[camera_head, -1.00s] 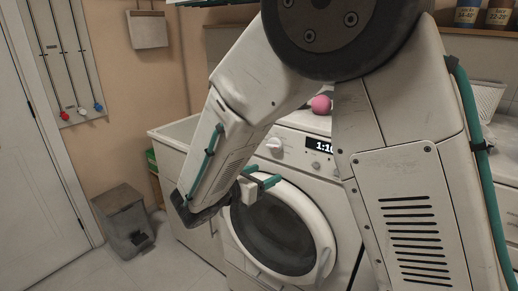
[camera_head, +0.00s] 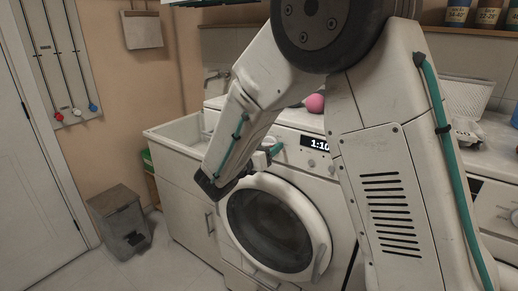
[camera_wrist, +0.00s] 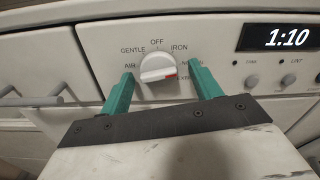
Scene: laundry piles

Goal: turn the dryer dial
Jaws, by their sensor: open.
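The dryer (camera_head: 312,222) is a white front loader with a round dark door. In the wrist view its white dial (camera_wrist: 158,68) has a red mark at its lower right, on the side away from OFF. Labels GENTLE, OFF, IRON and AIR ring the dial, and those at the right are partly covered by a finger. My gripper (camera_wrist: 160,85) is open, with one teal finger on each side of the dial and a gap on both sides. In the head view my gripper (camera_head: 274,153) is at the dryer's control panel, and the dial is hidden there.
A lit display (camera_wrist: 288,37) reads 1:10, with small knobs (camera_wrist: 288,80) below it. A pink ball (camera_head: 315,103) lies on top of the dryer. A sink cabinet (camera_head: 185,180) stands at left, and a grey bin (camera_head: 121,222) is on the floor.

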